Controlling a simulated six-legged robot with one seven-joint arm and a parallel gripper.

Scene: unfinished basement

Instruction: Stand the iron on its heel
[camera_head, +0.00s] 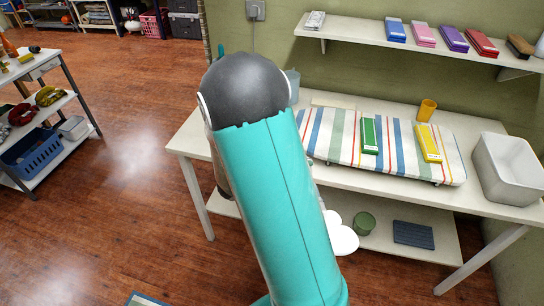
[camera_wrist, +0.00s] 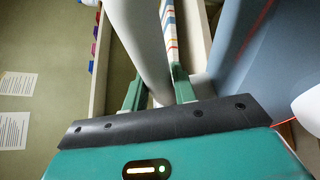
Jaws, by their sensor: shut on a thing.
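My gripper (camera_wrist: 158,93) shows in the wrist view with its two green fingers on either side of a smooth pale grey part, which looks like the iron's handle (camera_wrist: 142,45). A large blue-grey surface with a thin red line, apparently the iron's body (camera_wrist: 275,65), fills the right of that view. In the head view my arm hides the gripper and most of what it holds. A small pale blue-grey piece, probably the iron (camera_head: 293,82), shows just right of my arm's dark joint, by the wall. I cannot tell the iron's tilt or whether it touches the table.
A striped ironing pad (camera_head: 335,135) lies on the white table (camera_head: 480,205), with green (camera_head: 369,135) and yellow (camera_head: 428,142) packs on it. An orange cup (camera_head: 427,110) stands behind, a white bin (camera_head: 512,168) at right. A wall shelf (camera_head: 355,33) hangs above.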

